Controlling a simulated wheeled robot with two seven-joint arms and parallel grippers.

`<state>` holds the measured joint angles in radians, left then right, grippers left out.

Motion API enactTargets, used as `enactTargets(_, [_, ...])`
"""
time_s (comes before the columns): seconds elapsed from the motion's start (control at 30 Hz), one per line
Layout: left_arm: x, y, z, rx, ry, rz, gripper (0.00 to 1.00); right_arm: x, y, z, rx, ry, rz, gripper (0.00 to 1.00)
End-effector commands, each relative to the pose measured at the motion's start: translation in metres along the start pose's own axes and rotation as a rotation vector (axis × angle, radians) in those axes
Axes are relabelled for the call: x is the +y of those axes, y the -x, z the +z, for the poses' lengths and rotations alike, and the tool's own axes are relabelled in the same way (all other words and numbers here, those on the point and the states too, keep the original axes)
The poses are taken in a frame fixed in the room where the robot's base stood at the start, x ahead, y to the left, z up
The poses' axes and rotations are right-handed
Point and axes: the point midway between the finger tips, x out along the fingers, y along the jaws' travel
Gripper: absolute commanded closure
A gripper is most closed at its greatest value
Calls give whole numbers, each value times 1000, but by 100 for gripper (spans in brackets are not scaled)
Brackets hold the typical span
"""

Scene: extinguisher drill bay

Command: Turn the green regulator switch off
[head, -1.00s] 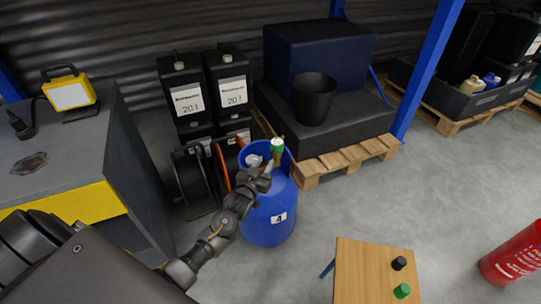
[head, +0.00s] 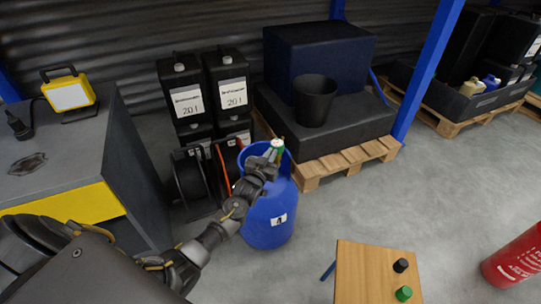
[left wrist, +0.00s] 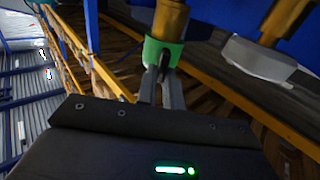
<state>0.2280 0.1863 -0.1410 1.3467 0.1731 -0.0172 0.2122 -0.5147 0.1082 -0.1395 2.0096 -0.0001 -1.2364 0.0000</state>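The blue drum (head: 268,225) stands on the floor in the middle of the head view. A small green part with a white top (head: 278,144) shows at its rim; I take it for the green regulator switch. In the left wrist view a green collar (left wrist: 155,52) sits around a brass cylinder. My left gripper (head: 270,160) is at the drum's top and partly hides the green part. In the left wrist view its fingertips (left wrist: 160,60) are close together at the green collar. I cannot tell whether they grip it. My right gripper is not in view.
A wooden table (head: 365,275) carries a black knob (head: 401,265) and a green knob (head: 403,293). A grey cabinet (head: 75,160) stands left, hose reels (head: 190,175) behind the drum. A pallet (head: 345,160) is right of it. A red cylinder (head: 515,258) stands on the floor at right.

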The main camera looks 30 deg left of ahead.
Motion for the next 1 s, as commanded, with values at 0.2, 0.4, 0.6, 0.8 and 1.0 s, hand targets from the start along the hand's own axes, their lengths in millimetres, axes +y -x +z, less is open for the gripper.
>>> enactTargets(0.2, [0,0,0,-1,-3,0,100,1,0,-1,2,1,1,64])
enactTargets(0.4, [1,0,0,-1,-46,0,100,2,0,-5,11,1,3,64])
enactTargets(0.6, [2,0,-1,-3,-163,1,100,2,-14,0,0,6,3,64])
enactTargets(0.8, [5,0,0,-3,-341,2,100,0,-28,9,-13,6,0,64])
enactTargets(1.0, [7,0,1,-2,-533,1,100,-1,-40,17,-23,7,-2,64])
